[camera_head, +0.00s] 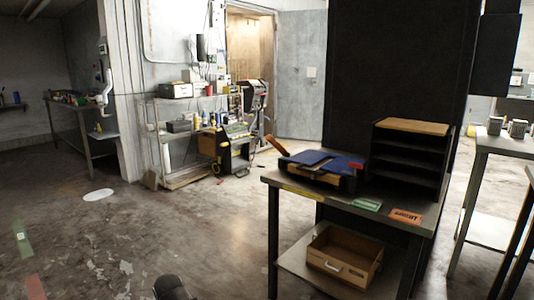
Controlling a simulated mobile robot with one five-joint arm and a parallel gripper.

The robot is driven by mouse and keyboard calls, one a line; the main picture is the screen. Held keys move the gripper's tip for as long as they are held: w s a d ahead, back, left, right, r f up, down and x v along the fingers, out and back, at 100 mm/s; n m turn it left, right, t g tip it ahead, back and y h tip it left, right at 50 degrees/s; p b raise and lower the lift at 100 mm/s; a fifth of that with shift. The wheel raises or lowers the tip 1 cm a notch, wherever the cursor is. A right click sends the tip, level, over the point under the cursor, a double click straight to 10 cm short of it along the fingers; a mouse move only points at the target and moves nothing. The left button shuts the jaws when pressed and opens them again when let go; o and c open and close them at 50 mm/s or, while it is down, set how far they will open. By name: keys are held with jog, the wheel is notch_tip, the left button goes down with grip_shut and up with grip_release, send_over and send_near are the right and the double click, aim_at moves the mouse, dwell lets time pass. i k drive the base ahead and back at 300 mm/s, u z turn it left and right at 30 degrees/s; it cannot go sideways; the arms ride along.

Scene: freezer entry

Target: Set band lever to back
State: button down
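A blue and black device (318,172) with yellowish edges sits on the dark metal table at the right. An orange-brown bar (275,145) sticks out from its left end, slanting up to the left. It looks like a lever, but the view is too small to tell whether it is the band lever. A small red part (356,165) shows at the device's right end. A dark rounded shape, seemingly part of my own body, shows at the bottom edge. My gripper's fingers are not visible.
The table (398,220) also holds a black shelf unit (410,160), a green card and an orange card (406,217). A wooden drawer box (344,254) is on its lower shelf. A wire rack (160,150) stands farther back. Open floor (190,230) lies left of the table.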

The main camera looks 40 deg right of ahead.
aim_at(278, 146)
jog(key=z, duration=0.15)
jog(key=i, duration=0.95)
jog(key=u, duration=0.1)
